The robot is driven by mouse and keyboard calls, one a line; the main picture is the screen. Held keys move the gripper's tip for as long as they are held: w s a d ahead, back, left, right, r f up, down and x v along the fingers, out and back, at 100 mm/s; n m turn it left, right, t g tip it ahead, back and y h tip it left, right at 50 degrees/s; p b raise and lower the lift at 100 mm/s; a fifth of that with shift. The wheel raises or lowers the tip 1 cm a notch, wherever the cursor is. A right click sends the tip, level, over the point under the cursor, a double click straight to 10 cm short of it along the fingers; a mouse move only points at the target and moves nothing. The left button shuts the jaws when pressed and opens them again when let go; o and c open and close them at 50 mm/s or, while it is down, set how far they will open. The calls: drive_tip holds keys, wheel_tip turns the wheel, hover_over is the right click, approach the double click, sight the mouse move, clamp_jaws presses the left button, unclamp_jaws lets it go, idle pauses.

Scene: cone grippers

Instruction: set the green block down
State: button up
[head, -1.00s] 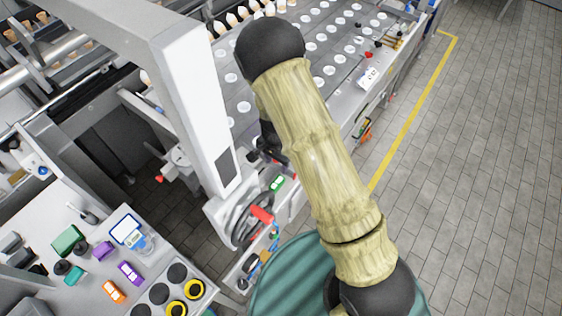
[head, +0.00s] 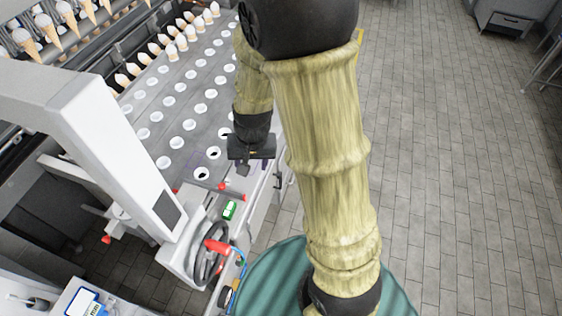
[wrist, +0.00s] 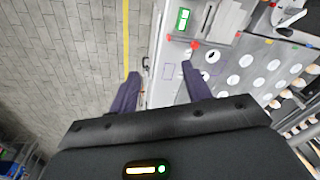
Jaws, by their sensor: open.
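A small green block (head: 229,210) with white marks lies on the grey machine's near ledge, just above the handwheel. It also shows in the wrist view (wrist: 183,19), beyond the fingertips near the top. My gripper (head: 243,169) is over the machine's near right corner, farther back than the block. In the wrist view my gripper's (wrist: 160,71) two dark fingers are spread wide with nothing between them. The block is apart from both fingers.
A handwheel (head: 208,252) with a red grip stands below the block. A white upright frame (head: 105,140) rises to the left. The machine top (head: 185,125) has rows of round holes, with cones at the back. Open tiled floor (head: 450,170) is on the right.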

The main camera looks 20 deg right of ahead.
drive_tip(key=s+d+r+n+t, duration=0.1)
drive_tip(key=s+d+r+n, duration=0.2)
drive_tip(key=s+d+r, duration=0.2)
drive_tip(key=shift+s+d+r+h, duration=0.35)
drive_tip(key=shift+s+r, duration=0.35)
drive_tip(key=shift+s, duration=0.4)
drive_tip(key=shift+w, duration=0.1)
